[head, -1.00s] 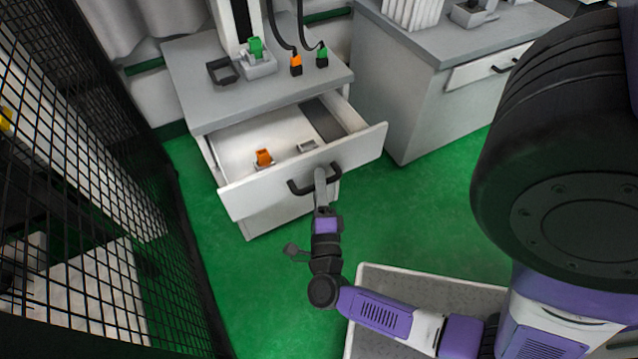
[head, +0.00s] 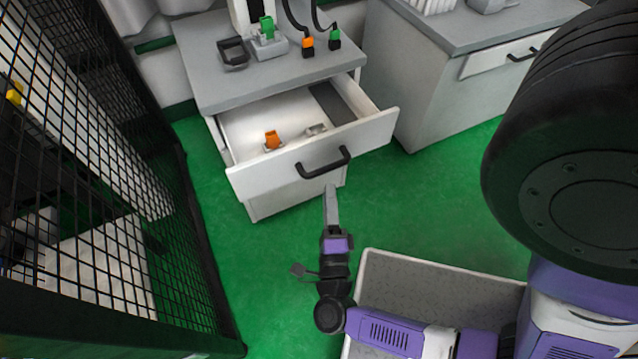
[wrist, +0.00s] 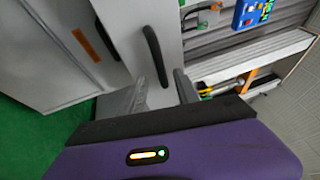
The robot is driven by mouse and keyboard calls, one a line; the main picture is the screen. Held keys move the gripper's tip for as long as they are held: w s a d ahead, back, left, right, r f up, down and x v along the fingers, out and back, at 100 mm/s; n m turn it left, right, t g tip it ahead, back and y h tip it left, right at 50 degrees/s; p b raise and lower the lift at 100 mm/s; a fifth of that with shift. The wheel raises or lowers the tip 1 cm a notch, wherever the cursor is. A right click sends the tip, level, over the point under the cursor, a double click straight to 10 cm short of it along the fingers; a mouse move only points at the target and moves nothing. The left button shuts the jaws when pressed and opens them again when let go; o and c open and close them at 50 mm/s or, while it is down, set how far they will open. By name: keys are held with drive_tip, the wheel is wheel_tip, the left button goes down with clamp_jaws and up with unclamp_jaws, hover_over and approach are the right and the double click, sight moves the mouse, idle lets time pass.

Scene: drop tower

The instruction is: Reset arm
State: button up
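My gripper (head: 331,192) is in front of the open drawer (head: 250,181), just below its black handle (head: 324,163) in the head view. My arm reaches out low over the green floor. An orange piece (head: 272,140) and a small light grey piece (head: 316,129) lie in the drawer.
The grey cabinet top (head: 210,80) holds a black open frame (head: 233,53), a green piece (head: 267,27) on a grey fixture, and orange and green connectors on cables. A black mesh fence (head: 110,150) stands at left. A second cabinet (head: 425,85) is at right. Green floor is clear between.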

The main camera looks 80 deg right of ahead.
sight(308, 177)
idle(0.3)
drive_tip(key=w+n+t, duration=0.1)
drive_tip(key=w+n, duration=0.1)
drive_tip(key=w+a+r+n+t+y, duration=0.1)
drive_tip(key=shift+w+r+t, duration=0.1)
drive_tip(key=shift+w+t, duration=0.2)
drive_tip(key=shift+w, duration=0.05)
drive_tip(key=w+a+r+n+t+y, duration=0.3)
drive_tip(key=a+r+n+t+y, duration=0.75)
drive_tip(key=n, duration=0.85)
drive_tip(key=s+a+r+n+g+y, duration=0.3)
drive_tip(key=s+a+n+g+y, duration=0.25)
drive_tip(key=s+n+y, duration=0.4)
wheel_tip(308, 177, up, 14)
drive_tip(key=a+n+t+h+p, duration=0.1)
drive_tip(key=n+h+p, duration=0.1)
drive_tip(key=p, duration=1.2)
drive_tip(key=shift+s, duration=0.3)
drive_tip(key=shift+f, duration=0.1)
